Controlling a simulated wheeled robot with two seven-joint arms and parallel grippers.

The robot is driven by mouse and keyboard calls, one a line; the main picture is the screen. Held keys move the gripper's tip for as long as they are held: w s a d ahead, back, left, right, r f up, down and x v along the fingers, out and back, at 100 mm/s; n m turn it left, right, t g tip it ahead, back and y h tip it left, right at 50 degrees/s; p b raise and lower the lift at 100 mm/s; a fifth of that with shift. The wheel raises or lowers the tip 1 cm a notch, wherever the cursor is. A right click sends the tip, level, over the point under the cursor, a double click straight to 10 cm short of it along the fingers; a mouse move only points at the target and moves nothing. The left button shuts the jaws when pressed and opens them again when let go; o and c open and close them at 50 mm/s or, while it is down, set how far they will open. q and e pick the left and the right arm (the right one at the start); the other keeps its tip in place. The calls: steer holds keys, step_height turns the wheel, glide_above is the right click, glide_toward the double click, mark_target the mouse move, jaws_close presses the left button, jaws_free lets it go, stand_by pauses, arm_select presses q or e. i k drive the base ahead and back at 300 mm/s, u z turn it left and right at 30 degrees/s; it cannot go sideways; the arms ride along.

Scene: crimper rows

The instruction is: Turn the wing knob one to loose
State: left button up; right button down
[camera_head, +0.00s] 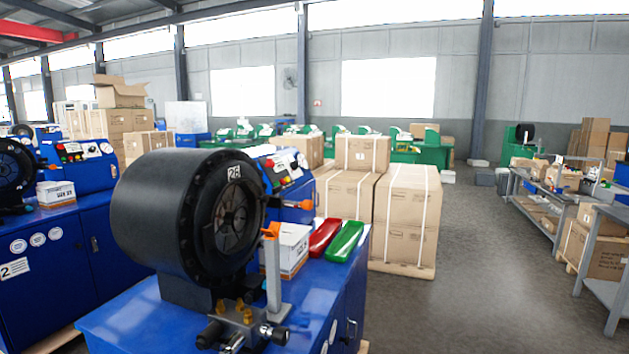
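A crimper with a large black drum (170,207) stands on a blue cabinet (130,320) in the foreground, its round opening facing right. Small brass-yellow parts (247,316) that look like wing knobs sit on a metal bracket below the drum's front. An orange piece (271,230) tops a grey upright post (272,275) just right of the drum. A black-ended knob or handle (277,334) sticks out low at the front. I cannot tell which part is wing knob one. Neither gripper shows in the view.
A white box (289,248), a red tray (324,238) and a green tray (345,241) lie on the cabinet top, right of the drum. Strapped cartons (408,215) stand behind. Another blue crimper station is at left. The floor (480,280) at right is clear, up to grey shelving.

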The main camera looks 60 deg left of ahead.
mark_target(276, 191)
steer(key=i, duration=2.1)
steer(key=u, duration=2.7)
